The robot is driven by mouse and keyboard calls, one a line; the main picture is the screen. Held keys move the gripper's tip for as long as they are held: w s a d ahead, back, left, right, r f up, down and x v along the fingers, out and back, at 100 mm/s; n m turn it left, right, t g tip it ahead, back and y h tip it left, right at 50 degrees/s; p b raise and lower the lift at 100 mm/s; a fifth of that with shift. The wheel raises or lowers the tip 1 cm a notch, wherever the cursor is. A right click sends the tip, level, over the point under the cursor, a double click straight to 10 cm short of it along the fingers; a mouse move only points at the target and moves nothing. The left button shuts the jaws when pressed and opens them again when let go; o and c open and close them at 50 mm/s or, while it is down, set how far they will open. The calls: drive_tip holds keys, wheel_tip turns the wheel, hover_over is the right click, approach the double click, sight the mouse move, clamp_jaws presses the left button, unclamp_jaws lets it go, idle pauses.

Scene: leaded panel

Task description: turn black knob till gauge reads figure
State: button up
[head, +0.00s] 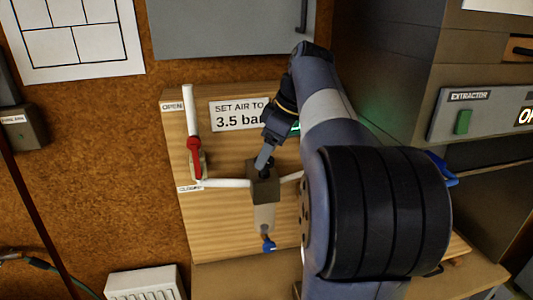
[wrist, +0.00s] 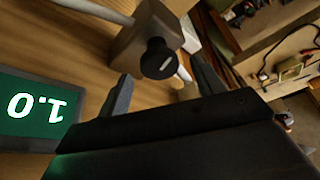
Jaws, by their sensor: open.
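The black knob (wrist: 160,58) sits on the grey-brown regulator body (wrist: 143,30) in the wrist view. My gripper (wrist: 160,68) is open, with one finger on each side of the knob and a gap showing. In the head view my gripper (head: 265,157) is at the top of the regulator body (head: 264,188) and mostly hides the knob. The green gauge display (wrist: 32,106) appears upside down in the wrist view and reads 1.0. In the head view my arm hides nearly all of it. A sign (head: 239,114) says "SET AIR TO 3.5 bar", partly covered by my arm.
A red valve lever (head: 194,158) stands upright on the white pipe at left, between OPEN and CLOSED labels. A blue-ended fitting (head: 268,244) hangs below the regulator. An extractor panel (head: 480,112) with a green switch is at right.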

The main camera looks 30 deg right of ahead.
drive_tip(key=shift+x, duration=0.75)
drive_tip(key=c, duration=1)
